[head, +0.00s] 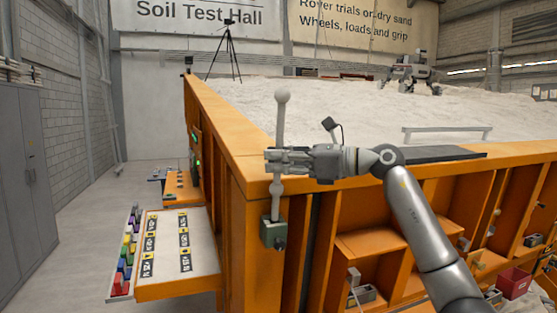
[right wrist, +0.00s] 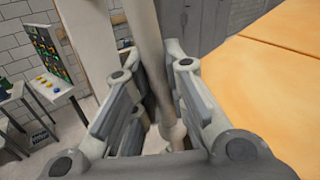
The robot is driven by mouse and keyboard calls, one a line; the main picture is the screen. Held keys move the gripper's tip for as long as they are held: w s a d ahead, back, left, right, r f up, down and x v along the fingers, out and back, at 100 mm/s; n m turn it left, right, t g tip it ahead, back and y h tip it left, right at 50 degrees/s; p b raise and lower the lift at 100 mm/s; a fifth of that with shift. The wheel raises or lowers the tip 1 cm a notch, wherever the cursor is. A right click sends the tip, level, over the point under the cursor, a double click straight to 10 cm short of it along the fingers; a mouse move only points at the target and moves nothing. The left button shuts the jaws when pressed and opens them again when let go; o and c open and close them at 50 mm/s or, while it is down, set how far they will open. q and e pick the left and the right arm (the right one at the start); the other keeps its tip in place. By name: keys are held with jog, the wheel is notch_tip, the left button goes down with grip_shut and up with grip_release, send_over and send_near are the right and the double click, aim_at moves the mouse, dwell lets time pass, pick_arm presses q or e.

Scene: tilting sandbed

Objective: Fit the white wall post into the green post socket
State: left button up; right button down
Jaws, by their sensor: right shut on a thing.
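The white wall post (head: 281,120) stands nearly upright at the corner of the orange sandbed, with a round knob at its top. My right gripper (head: 279,163) is shut on the post around its middle, coming in from the right. In the right wrist view the post (right wrist: 148,45) runs between the two fingers (right wrist: 158,85). The green post socket (head: 273,233) is fixed on the sandbed's outer corner, directly below the gripper. The post's lower end reaches the socket's top; I cannot tell how deep it sits. My left gripper is not in view.
The orange sandbed rim (head: 225,125) runs behind the post, with pale sand (head: 340,105) beyond it. A labelled side shelf (head: 168,245) with coloured pieces juts out at left. Open orange compartments (head: 375,245) and a red bin (head: 514,283) are below right. The left floor is clear.

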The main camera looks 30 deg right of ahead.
aim_at(277, 184)
jog(key=shift+w+d+f+b, duration=0.15)
jog(key=shift+f+b, duration=0.5)
jog(key=shift+f, duration=0.35)
jog(key=shift+w+a+f+b, duration=0.1)
jog(key=shift+w+f+b, duration=0.1)
jog(key=shift+f+b, duration=0.65)
jog(key=shift+w+d+f+b, duration=0.15)
jog(key=shift+f+b, duration=0.25)
jog(key=shift+f, duration=0.8)
jog(key=c, duration=1.4)
grip_release()
jog(key=shift+a, duration=0.1)
jog(key=shift+o, duration=0.4)
jog(key=o, duration=0.4)
jog(key=shift+s+r+p, duration=0.1)
jog(key=shift+r+p, duration=0.5)
jog(key=shift+r, duration=0.15)
jog(key=shift+s+a+r+p, duration=0.1)
jog(key=shift+s+r+p, duration=0.1)
jog(key=shift+r+p, duration=0.8)
jog(key=shift+s+r+p, duration=0.2)
jog(key=shift+r+p, duration=0.55)
jog(key=shift+r, duration=0.4)
jog(key=shift+s+a+r+p, duration=0.1)
jog(key=shift+s+r+p, duration=0.1)
jog(key=shift+r+p, duration=0.8)
